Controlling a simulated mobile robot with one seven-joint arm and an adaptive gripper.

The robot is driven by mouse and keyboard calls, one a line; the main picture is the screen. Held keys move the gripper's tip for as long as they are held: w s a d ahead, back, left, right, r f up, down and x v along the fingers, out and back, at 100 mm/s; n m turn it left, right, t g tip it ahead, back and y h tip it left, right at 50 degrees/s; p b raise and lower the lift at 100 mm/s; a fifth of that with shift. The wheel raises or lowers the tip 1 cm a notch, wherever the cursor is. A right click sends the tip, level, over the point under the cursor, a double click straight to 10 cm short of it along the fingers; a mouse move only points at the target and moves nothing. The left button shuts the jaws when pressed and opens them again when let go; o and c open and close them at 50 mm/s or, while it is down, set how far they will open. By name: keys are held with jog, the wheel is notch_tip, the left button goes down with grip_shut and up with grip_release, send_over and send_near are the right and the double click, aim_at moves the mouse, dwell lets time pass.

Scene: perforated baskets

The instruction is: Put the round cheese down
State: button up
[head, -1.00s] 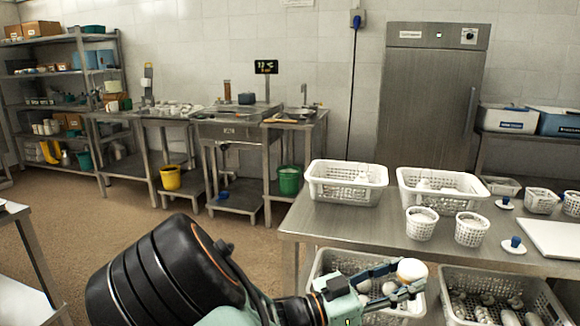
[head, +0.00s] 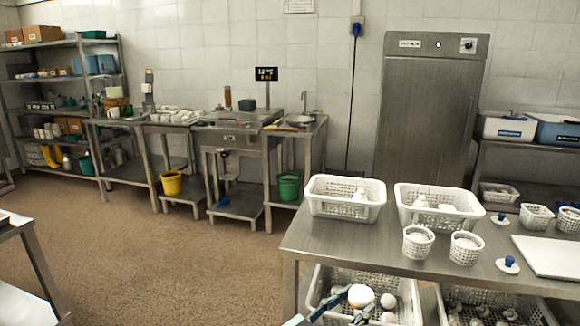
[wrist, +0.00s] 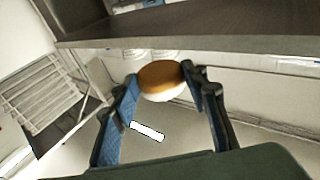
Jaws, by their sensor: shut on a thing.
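The round cheese (wrist: 162,78) has a tan top and a white side in the wrist view. It is gripped between the two fingertips of my gripper (wrist: 163,88). In the head view the cheese (head: 361,296) shows pale, at the bottom, in front of the left basket under the table. There my gripper (head: 350,304) is mostly cut off by the lower edge of the picture.
The steel table (head: 350,240) bears two large white perforated baskets, a left one (head: 345,197) and a right one (head: 440,208), and small round baskets. Below are a left lower basket (head: 318,290) with white pieces and a right lower basket (head: 510,293). The tabletop's front left is clear.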

aim_at(357, 300)
jog(key=r+p, duration=0.3)
jog(key=p, duration=0.1)
jog(key=r+p, duration=0.7)
jog(key=p, duration=0.1)
jog(key=shift+s+d+r, duration=0.25)
jog(key=shift+s+r, duration=0.05)
jog(key=shift+r, duration=0.1)
notch_tip(357, 300, up, 10)
jog(key=w+a+p, duration=0.1)
jog(key=p, duration=1)
jog(key=shift+w+a+f+n+t+y, duration=0.2)
jog(key=shift+w+n+t+y, duration=0.1)
jog(key=shift+t, duration=0.1)
jog(key=shift+d, duration=0.1)
